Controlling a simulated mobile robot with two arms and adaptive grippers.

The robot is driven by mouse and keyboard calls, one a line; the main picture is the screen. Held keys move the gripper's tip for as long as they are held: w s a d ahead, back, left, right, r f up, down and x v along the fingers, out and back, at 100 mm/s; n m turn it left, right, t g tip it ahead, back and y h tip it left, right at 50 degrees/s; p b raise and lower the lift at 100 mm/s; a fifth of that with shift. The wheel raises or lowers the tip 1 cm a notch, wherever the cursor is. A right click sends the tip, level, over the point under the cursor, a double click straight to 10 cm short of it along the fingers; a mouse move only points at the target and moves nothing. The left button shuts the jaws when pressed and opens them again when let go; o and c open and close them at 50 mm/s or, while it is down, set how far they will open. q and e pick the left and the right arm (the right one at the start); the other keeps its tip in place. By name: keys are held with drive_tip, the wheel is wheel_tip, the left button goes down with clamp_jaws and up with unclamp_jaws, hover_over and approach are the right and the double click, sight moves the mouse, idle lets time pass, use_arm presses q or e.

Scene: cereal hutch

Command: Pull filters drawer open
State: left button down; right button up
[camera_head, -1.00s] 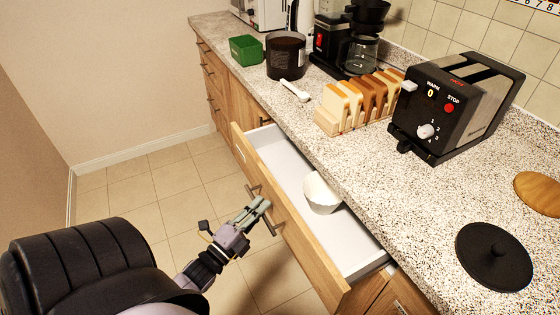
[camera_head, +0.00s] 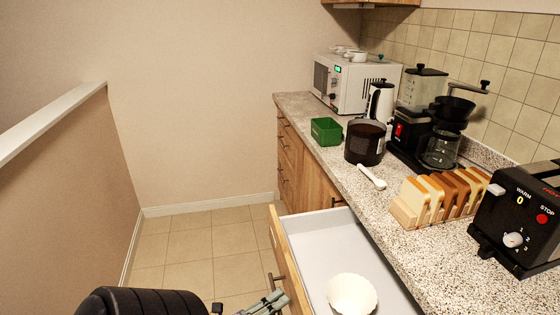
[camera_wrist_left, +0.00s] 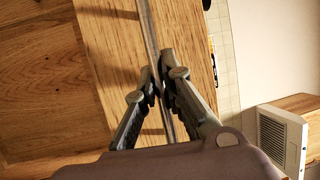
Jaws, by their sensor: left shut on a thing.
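The filters drawer (camera_head: 313,236) is pulled out from under the counter, with a pale interior and a wooden front. A white fluted paper filter stack (camera_head: 352,294) lies inside it. My left gripper (camera_head: 270,302) is at the outer side of the drawer front, low in the head view and partly cut off by the bottom edge. In the left wrist view the fingers of the gripper (camera_wrist_left: 163,88) are shut around the metal bar handle (camera_wrist_left: 152,35) on the wooden front (camera_wrist_left: 115,50). My right gripper is not in view.
The counter holds a green box (camera_head: 326,131), a dark canister (camera_head: 365,142), a white scoop (camera_head: 372,177), a toast rack (camera_head: 438,197), a coffee maker (camera_head: 440,135), a toaster (camera_head: 520,220) and a microwave (camera_head: 352,82). The tiled floor (camera_head: 195,240) beside the drawer is clear.

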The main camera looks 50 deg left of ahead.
use_arm(q)
drive_tip(key=shift+f, duration=0.1)
drive_tip(key=c, duration=1.7)
unclamp_jaws()
drive_tip(key=s, duration=0.4)
drive_tip(key=s+f, duration=0.1)
drive_tip(key=s, duration=0.3)
drive_tip(key=s+f, duration=0.1)
drive_tip(key=s, duration=0.2)
drive_tip(key=shift+s+d, duration=0.1)
drive_tip(key=shift+s, duration=0.3)
